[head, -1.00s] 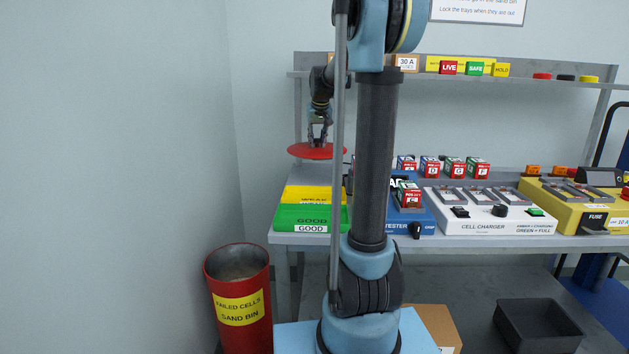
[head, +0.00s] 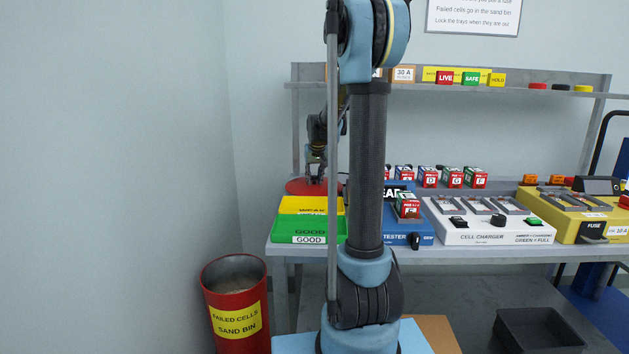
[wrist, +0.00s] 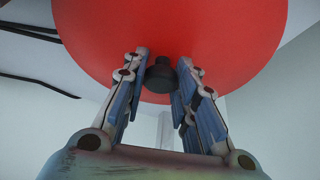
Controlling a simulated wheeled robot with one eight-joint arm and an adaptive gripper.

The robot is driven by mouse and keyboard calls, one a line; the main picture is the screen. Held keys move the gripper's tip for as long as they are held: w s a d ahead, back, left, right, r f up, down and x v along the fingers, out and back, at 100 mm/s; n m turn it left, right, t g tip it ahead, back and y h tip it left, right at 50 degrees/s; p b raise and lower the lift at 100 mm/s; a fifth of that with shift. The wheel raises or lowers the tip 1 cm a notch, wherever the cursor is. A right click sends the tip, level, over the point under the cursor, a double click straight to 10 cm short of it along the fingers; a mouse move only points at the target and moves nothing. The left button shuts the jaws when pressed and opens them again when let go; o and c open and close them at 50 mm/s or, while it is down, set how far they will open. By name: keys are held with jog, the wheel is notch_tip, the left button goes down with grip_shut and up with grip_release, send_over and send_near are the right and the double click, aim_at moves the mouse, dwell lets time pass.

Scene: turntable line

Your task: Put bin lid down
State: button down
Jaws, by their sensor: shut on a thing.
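The bin lid (head: 298,187) is a round red disc with a black knob (wrist: 161,74). In the head view it is level, low over the back left of the bench, behind the yellow tray; I cannot tell whether it touches the bench. My gripper (head: 315,174) is above it, pointing down and partly hidden by my arm. In the wrist view my gripper (wrist: 160,88) has its fingers on either side of the knob, shut on it. The red sand bin (head: 238,318) stands open on the floor at the left of the bench.
The yellow tray (head: 303,204) and green GOOD tray (head: 300,230) lie just in front of the lid. The shelf upright (head: 296,130) rises behind it. The tester (head: 400,224) and white cell charger (head: 487,231) stand to the right. Floor left of the bin is clear.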

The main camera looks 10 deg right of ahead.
jog(key=shift+f, duration=0.15)
jog(key=c, duration=1.3)
grip_release()
jog(key=v, duration=1.2)
